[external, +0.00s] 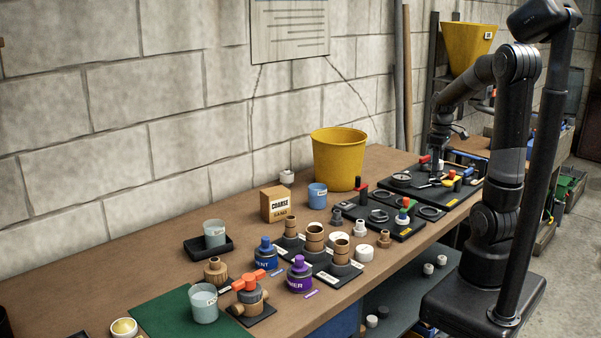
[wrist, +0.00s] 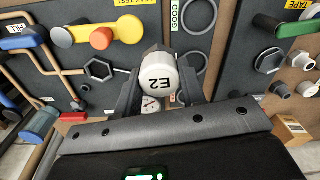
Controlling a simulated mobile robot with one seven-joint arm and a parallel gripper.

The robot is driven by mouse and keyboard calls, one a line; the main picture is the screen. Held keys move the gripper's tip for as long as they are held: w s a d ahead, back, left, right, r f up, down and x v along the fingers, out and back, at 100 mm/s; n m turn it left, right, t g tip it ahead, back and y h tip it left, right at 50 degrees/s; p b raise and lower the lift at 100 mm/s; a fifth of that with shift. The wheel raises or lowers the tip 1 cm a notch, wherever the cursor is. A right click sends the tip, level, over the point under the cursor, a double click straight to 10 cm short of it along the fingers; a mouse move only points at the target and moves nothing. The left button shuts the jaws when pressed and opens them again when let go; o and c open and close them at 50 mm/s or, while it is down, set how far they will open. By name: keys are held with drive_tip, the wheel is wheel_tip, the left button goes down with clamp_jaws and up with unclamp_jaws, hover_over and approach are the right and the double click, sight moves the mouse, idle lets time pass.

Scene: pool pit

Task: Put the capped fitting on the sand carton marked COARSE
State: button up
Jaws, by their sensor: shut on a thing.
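The sand carton marked COARSE (external: 278,205) is a small tan box upright on the bench near the wall in the external view. In the wrist view my gripper (wrist: 160,88) is shut on a white-capped fitting (wrist: 160,80). Its round cap end, with dark characters, faces the camera between the two fingers. The cap hides most of the fitting's body. I cannot tell in the external view how high it is held.
A yellow bucket (external: 339,158) and a blue cup (external: 317,196) stand between my gripper and the carton. Black boards (external: 385,222) with fittings lie at right. Several bottles and pipe stubs crowd the front of the carton.

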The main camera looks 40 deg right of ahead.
drive_tip(key=w+a+r+n, duration=0.3)
drive_tip(key=w+a+n, duration=0.4)
drive_tip(key=w, duration=0.5)
drive_tip(key=w+a+r+n, duration=0.4)
drive_tip(key=w+a, duration=0.6)
drive_tip(key=w, duration=0.2)
drive_tip(key=n, duration=0.6)
hover_over(275, 190)
wheel_tip(275, 190, down, 5)
drive_tip(key=shift+s+r, duration=0.1)
drive_tip(key=shift+a+f, duration=0.15)
drive_tip(key=shift+f, duration=0.25)
wheel_tip(275, 190, down, 4)
drive_tip(key=shift+r, duration=0.15)
